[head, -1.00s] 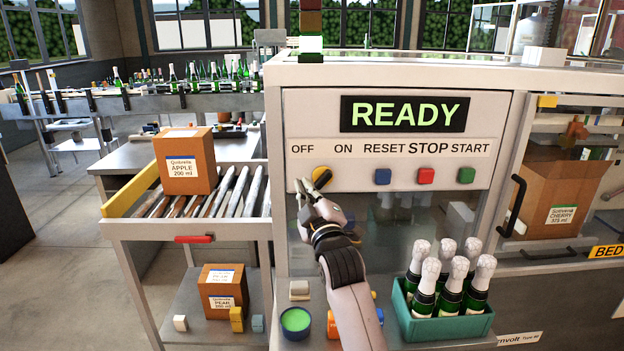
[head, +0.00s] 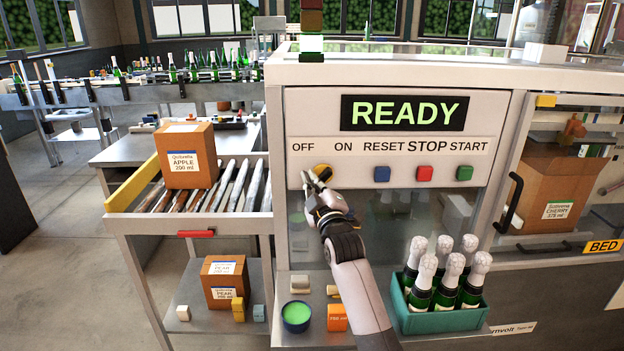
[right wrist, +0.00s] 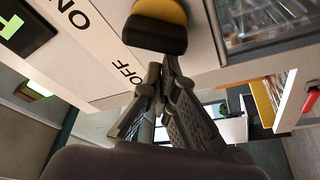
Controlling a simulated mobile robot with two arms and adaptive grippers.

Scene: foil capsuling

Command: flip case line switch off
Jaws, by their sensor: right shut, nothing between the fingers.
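The case line switch is a yellow and black rotary knob (head: 322,171) on the white machine panel, below the OFF and ON labels. In the right wrist view the knob (right wrist: 156,25) is large, just beyond my fingertips. My right gripper (head: 309,178) is shut and empty, its tips at the lower left of the knob. In the right wrist view the closed fingers (right wrist: 161,78) point at the knob near the OFF label. Whether they touch it I cannot tell. The display (head: 404,112) reads READY in green. My left gripper is not in view.
Blue (head: 381,174), red (head: 424,173) and green (head: 464,173) buttons sit right of the knob. A teal crate of foiled bottles (head: 408,312) stands below, right of my forearm. An apple carton (head: 186,155) rests on rollers at left.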

